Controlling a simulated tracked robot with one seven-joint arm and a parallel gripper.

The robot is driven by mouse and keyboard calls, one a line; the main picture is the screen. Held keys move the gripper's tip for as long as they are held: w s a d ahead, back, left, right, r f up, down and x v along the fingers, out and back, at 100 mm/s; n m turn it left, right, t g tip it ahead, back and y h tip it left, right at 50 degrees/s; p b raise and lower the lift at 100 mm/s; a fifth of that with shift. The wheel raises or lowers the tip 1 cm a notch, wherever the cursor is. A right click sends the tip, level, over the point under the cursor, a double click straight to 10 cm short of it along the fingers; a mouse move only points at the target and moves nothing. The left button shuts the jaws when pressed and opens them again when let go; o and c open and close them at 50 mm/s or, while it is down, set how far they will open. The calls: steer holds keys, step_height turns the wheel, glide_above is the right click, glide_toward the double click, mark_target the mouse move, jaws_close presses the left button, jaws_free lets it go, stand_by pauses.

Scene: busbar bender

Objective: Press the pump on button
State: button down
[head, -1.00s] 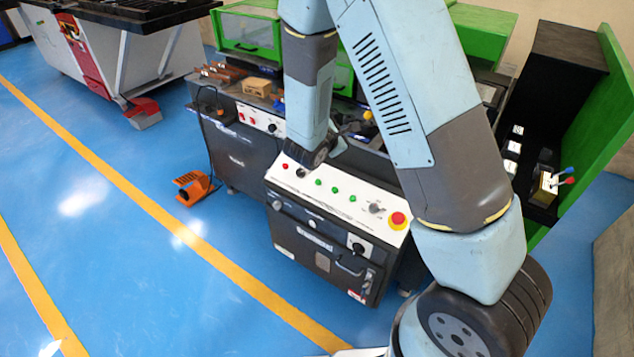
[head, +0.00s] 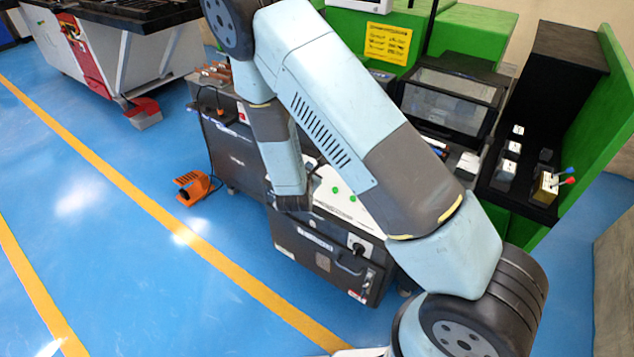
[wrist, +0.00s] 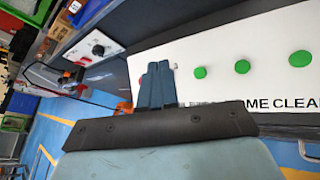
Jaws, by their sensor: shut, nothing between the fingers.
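The control panel (wrist: 230,50) of the bender cabinet is white, with several buttons. In the wrist view three green buttons stand in a row: one near my fingers (wrist: 200,72), a middle one (wrist: 242,66) and a right one (wrist: 299,58). I cannot read which one is pump on; only part of the lettering below them shows. My gripper (wrist: 158,66) is shut and empty, over the panel's left part, left of the nearest green button. A red part (wrist: 141,80) peeks out behind the fingers. In the head view two green buttons show (head: 335,190) (head: 352,198); my arm hides the rest.
The dark cabinet (head: 315,255) stands under the panel. An orange foot pedal (head: 193,187) lies on the blue floor to the left. A white plate with a dark knob (wrist: 97,47) is at upper left in the wrist view. A green wall (head: 603,120) stands right.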

steer(key=shift+w+d+f, duration=0.4)
steer(key=shift+w+f, duration=0.1)
steer(key=shift+f, duration=0.8)
steer(key=shift+w+d+f, duration=0.4)
steer(key=shift+w+f, duration=0.15)
steer(key=shift+f, duration=0.7)
steer(key=shift+w+d+f, duration=0.4)
steer(key=shift+w+f, duration=0.1)
steer(key=shift+f, duration=0.8)
steer(key=shift+w+d+f, duration=0.15)
steer(key=shift+f, duration=0.25)
steer(key=shift+w+d+f, duration=0.1)
steer(key=shift+f, duration=0.3)
steer(key=shift+s+r, duration=0.1)
steer(key=shift+r, duration=0.1)
stand_by(0.3)
steer(key=shift+s+a+r, duration=0.25)
steer(key=shift+r, duration=0.4)
steer(key=r, duration=0.1)
steer(key=s+a+r, duration=0.1)
steer(key=r, duration=0.2)
steer(key=shift+s+a+r, duration=0.2)
steer(key=shift+s+r, duration=0.05)
steer(key=shift+s, duration=0.15)
steer(key=shift+r, duration=0.1)
stand_by(0.4)
